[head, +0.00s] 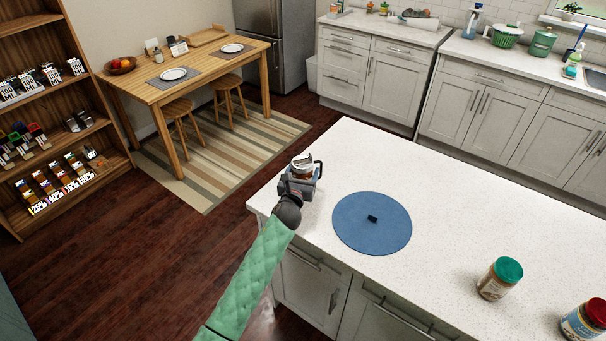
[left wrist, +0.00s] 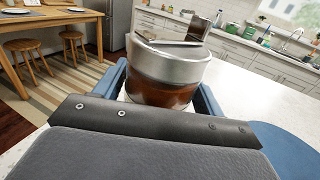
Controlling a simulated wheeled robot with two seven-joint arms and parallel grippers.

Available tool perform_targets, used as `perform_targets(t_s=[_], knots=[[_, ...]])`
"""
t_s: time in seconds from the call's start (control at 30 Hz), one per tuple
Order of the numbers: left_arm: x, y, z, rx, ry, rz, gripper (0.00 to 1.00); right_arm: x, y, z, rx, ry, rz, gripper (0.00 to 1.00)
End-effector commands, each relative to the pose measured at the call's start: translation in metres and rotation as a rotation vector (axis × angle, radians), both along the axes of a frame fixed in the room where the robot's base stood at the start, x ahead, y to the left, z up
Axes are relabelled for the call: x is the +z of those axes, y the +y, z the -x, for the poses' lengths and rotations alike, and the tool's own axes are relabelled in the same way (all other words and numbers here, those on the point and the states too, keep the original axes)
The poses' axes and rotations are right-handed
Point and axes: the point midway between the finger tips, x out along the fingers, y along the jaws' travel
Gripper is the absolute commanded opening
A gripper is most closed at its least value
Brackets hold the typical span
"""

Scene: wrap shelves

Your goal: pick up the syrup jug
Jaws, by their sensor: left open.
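The syrup jug (head: 302,163) stands near the left corner of the white island counter, with amber-brown syrup, a metal top and a dark handle. My left gripper (head: 301,185) is at the jug, its arm coming in from the lower left. In the left wrist view the jug (left wrist: 165,85) stands between the two blue fingers, one on each side. The gripper is open; I cannot tell whether either finger touches the glass. The jug's lower part is hidden by the gripper. My right gripper is not in view.
A round blue mat (head: 372,235) with a small dark block (head: 372,219) lies right of the jug. A green-lidded jar (head: 500,279) and a red-lidded jar (head: 586,320) stand farther right. The counter's left edge (head: 262,192) is close to the gripper. The counter behind the mat is clear.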

Motion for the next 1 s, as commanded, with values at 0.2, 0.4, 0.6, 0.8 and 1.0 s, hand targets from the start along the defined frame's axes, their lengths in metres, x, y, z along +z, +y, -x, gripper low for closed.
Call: perform_targets(t_s=[0.2, 0.4, 0.6, 0.8, 1.0], knots=[[0.000, 0.000, -0.001, 0.000, 0.000, 0.000, 0.70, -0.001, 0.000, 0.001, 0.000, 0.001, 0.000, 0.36], [0.000, 0.000, -0.001, 0.000, 0.000, 0.001, 0.36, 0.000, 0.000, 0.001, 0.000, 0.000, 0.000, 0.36], [0.001, 0.000, -0.001, 0.000, -0.002, 0.001, 0.20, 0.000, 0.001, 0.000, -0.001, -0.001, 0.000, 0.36], [0.003, 0.000, -0.001, 0.000, -0.002, 0.000, 0.20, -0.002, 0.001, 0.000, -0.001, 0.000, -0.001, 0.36], [0.016, 0.000, -0.002, -0.001, -0.005, -0.001, 0.20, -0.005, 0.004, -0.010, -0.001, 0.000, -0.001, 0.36]])
